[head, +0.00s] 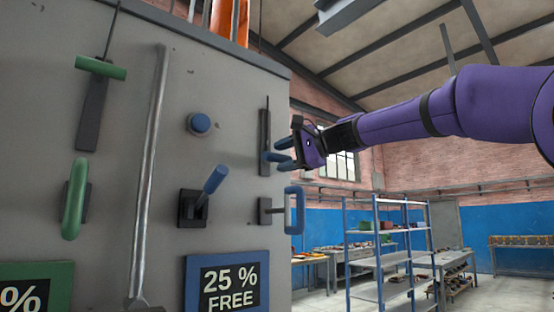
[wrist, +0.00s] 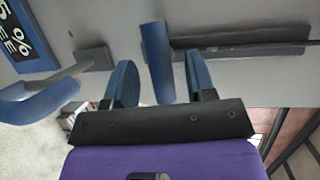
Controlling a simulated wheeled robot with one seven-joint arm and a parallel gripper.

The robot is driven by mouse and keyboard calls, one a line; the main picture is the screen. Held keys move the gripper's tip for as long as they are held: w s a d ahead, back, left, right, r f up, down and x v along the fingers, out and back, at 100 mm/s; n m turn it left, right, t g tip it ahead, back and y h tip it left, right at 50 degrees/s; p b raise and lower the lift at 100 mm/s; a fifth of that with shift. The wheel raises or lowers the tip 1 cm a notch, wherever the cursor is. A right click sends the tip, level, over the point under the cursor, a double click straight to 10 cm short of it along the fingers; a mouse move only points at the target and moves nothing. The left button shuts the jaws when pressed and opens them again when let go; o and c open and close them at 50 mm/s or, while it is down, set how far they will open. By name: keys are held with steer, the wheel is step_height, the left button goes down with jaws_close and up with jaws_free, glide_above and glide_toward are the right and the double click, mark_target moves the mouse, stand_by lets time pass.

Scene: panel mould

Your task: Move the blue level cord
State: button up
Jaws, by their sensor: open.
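The blue level cord shows as a short blue bar (head: 268,157) on a dark upright strip near the panel's right edge, with a thin rod or cord above it. My gripper (head: 283,153) is beside it at the panel's right side, fingers pointing to the panel. In the wrist view the blue bar (wrist: 157,60) lies between the two blue fingers of my open gripper (wrist: 161,80), with a visible gap on each side. It does not look gripped. In the head view the fingers partly overlap the bar's right end.
A blue U-shaped handle (head: 294,210) sticks out just below; it also shows at left in the wrist view (wrist: 40,103). The grey panel (head: 110,150) carries a blue lever (head: 213,181), a blue knob (head: 199,123), a green bar (head: 100,68) and a green handle (head: 74,198).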

steer(key=shift+x, duration=1.15)
jaws_close()
step_height(320, 180, up, 10)
steer(key=shift+d+r, duration=0.1)
steer(key=shift+r, duration=0.2)
steer(key=shift+s+r, duration=0.1)
jaws_free()
